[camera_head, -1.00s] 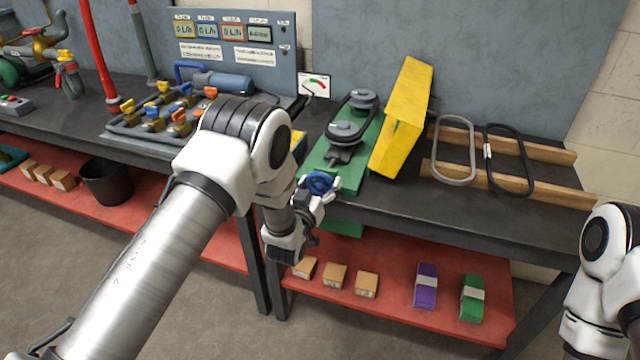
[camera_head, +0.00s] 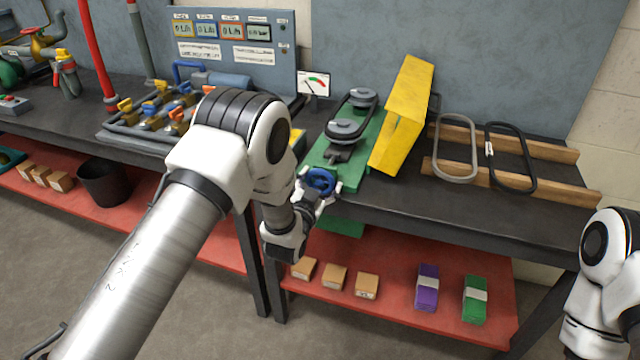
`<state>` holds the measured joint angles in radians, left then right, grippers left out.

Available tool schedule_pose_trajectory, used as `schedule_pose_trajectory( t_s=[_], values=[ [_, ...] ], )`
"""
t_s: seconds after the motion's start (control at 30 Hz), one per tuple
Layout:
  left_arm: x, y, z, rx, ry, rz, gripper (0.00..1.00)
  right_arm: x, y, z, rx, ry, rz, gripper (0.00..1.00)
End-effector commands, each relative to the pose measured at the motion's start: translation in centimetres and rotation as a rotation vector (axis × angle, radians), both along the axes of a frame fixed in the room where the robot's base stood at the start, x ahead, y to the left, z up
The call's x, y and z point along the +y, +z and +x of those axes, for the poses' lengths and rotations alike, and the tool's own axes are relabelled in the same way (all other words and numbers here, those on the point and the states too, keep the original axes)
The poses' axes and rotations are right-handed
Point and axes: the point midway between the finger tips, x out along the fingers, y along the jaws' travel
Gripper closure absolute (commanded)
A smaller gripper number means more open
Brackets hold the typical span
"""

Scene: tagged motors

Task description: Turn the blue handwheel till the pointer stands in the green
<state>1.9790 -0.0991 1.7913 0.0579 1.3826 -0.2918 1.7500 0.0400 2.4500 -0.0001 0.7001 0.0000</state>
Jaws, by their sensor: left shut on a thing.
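The blue handwheel (camera_head: 319,182) sits at the near end of the green belt-drive base (camera_head: 318,153), at the table's front edge. My left gripper (camera_head: 320,183) reaches it from the front, with its fingers at the rim, and is shut on it. Part of the wheel is hidden by the fingers. The gauge (camera_head: 314,83) stands behind the base, a white plate with a coloured arc that includes red and green. Its pointer is too small for me to read surely. My right arm shows at the right edge; its gripper is out of view.
Two grey pulleys with a black belt (camera_head: 351,115) lie on the base. A yellow guard (camera_head: 402,115) stands right beside it. Spare belts (camera_head: 456,150) lie on wooden rails. A valve manifold (camera_head: 150,125) is at left. Small boxes (camera_head: 335,277) lie on the red lower shelf (camera_head: 395,295).

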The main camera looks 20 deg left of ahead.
Motion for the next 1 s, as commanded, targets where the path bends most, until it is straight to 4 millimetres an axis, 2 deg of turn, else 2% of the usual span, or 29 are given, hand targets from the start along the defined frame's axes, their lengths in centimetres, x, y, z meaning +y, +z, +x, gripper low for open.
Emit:
schedule_pose_trajectory(
  t_s=[0.57, 0.6, 0.63, 1.0],
  values=[
    [-0.03, 0.11, 0.04, -0.003, -0.001, 0.044, 0.56, 0.00, -0.18, 0.00, 0.000, 0.000, 0.000, 0.60],
    [-0.03, 0.11, 0.04, -0.003, -0.001, 0.044, 0.07, 0.00, -0.18, 0.00, 0.000, 0.000, 0.000, 0.60],
    [-0.03, 0.11, 0.04, -0.003, -0.001, 0.044, 0.00, 0.00, -0.18, 0.00, 0.000, 0.000, 0.000, 0.60],
    [-0.01, 0.03, -0.17, -0.001, 0.000, 0.043, 0.00, 0.00, -0.18, 0.00, 0.000, 0.000, 0.000, 0.60]
  ],
)
